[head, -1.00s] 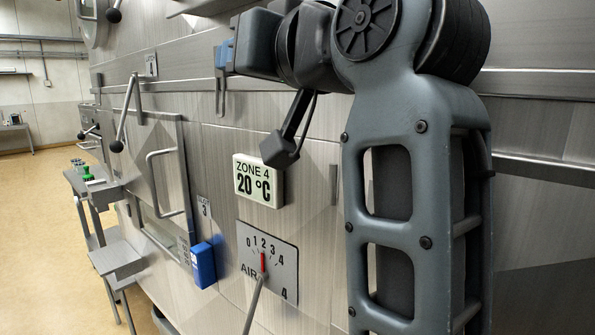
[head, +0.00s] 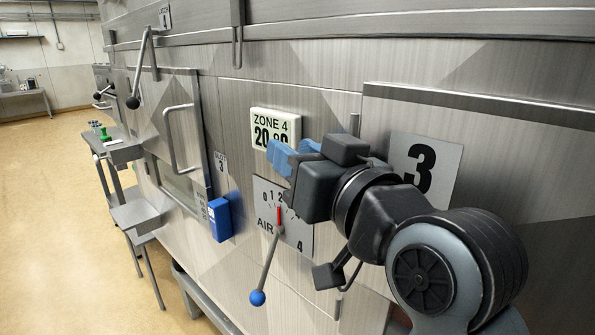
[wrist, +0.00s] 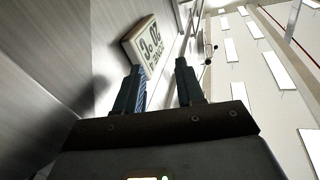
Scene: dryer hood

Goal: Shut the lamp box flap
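I cannot make out for certain which part is the lamp box flap. A small blue box (head: 220,218) is fixed to the steel wall beside a "3" label, left of the air dial; its front looks closed. My gripper (head: 288,157) has blue fingertips and is in front of the lower part of the white "ZONE 4" display (head: 274,124), right of the blue box and above it. In the wrist view my gripper (wrist: 160,85) has its two fingers apart with nothing between them, and the display (wrist: 150,45) shows beyond them.
The air dial (head: 297,235) has a lever with a blue knob (head: 257,298) sticking out below my gripper. A hatch with a bar handle (head: 173,140) and a black-knobbed lever (head: 133,102) are further left. Metal stands (head: 135,214) line the wall. Open floor lies left.

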